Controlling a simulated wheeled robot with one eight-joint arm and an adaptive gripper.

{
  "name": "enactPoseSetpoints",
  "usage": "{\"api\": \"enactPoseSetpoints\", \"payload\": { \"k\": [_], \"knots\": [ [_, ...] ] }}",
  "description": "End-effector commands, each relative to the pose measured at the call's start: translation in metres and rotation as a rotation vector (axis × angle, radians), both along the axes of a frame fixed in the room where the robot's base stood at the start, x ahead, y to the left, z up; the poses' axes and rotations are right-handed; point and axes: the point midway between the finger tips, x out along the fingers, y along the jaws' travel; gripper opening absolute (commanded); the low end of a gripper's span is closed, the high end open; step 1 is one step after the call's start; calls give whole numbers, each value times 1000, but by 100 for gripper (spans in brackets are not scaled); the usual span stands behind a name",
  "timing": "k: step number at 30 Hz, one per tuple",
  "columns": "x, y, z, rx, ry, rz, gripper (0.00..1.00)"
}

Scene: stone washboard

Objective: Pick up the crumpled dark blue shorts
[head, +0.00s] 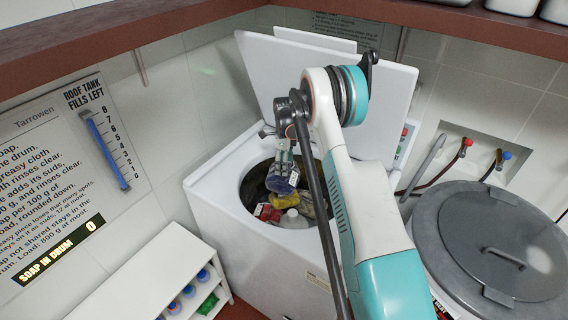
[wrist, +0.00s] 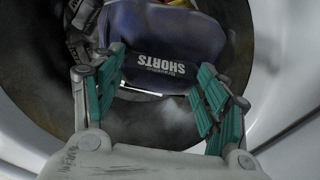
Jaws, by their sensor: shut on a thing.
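The dark blue shorts (head: 281,182) hang bunched at the mouth of the white washing machine's drum. In the wrist view the shorts (wrist: 150,30) carry a black tag reading SHORTS, upside down. My gripper (head: 284,160) reaches down over the drum and is shut on the shorts. In the wrist view its two green-padded fingers (wrist: 160,64) stand on either side of the tag. The exact grip on the cloth is hard to see there.
A yellow item (head: 290,201), a red item (head: 266,212) and a white item (head: 293,219) lie in the drum below. The raised lid (head: 325,85) stands behind. A grey lidded tub (head: 495,240) is at the right, a low white shelf (head: 150,280) at the left.

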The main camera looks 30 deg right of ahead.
Motion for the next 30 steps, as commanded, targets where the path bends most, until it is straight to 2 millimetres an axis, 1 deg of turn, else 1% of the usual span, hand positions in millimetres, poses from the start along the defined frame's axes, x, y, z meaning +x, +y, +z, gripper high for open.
{"api": "enactPoseSetpoints", "payload": {
  "k": [1, 30],
  "knots": [
    [0, 0, 7, 0, 0, 0, 22],
    [0, 0, 78, 0, 0, 0, 22]
  ]
}}
